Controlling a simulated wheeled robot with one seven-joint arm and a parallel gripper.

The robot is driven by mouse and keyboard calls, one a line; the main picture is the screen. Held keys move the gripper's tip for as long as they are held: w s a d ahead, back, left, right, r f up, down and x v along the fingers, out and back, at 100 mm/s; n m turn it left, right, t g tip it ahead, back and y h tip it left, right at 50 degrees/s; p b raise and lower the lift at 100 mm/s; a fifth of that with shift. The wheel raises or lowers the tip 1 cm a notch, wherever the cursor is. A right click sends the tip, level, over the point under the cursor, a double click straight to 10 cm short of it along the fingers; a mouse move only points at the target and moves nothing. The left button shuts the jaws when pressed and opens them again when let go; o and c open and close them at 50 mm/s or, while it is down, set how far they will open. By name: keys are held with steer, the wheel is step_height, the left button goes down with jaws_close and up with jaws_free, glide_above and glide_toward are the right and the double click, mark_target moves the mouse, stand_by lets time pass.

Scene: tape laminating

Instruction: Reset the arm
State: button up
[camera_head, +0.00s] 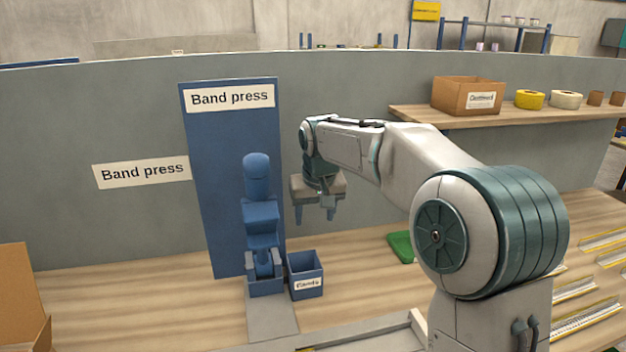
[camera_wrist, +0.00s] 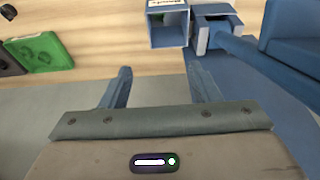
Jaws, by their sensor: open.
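My gripper (camera_head: 329,214) is open with nothing between its two blue fingers. It hangs with its fingers pointing down above the wooden table (camera_head: 130,305), to the right of the blue band press (camera_head: 260,215). In the wrist view my gripper (camera_wrist: 160,85) also shows its fingers apart and empty. My arm reaches in from the right side of the head view and covers part of the table.
A small blue bin (camera_head: 306,276) labelled "Bands" stands beside the press base. A green item (camera_head: 401,246) lies on the table, partly hidden by my arm. A shelf (camera_head: 500,118) at the right holds a cardboard box (camera_head: 462,95) and tape rolls. Yellow-edged strips (camera_head: 590,318) lie at the right.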

steer(key=s+d+f+m, duration=0.1)
steer(key=s+d, duration=0.4)
steer(key=s, duration=0.5)
steer(key=s+d+f+m, duration=0.1)
steer(key=s+d+f, duration=0.2)
steer(key=s+d, duration=0.3)
steer(key=s+d+f+m, duration=0.1)
steer(key=s+d, duration=0.5)
steer(key=s, duration=0.8)
steer(key=shift+s+f+h, duration=0.25)
steer(key=shift+f+h, duration=0.15)
steer(key=shift+f, duration=0.5)
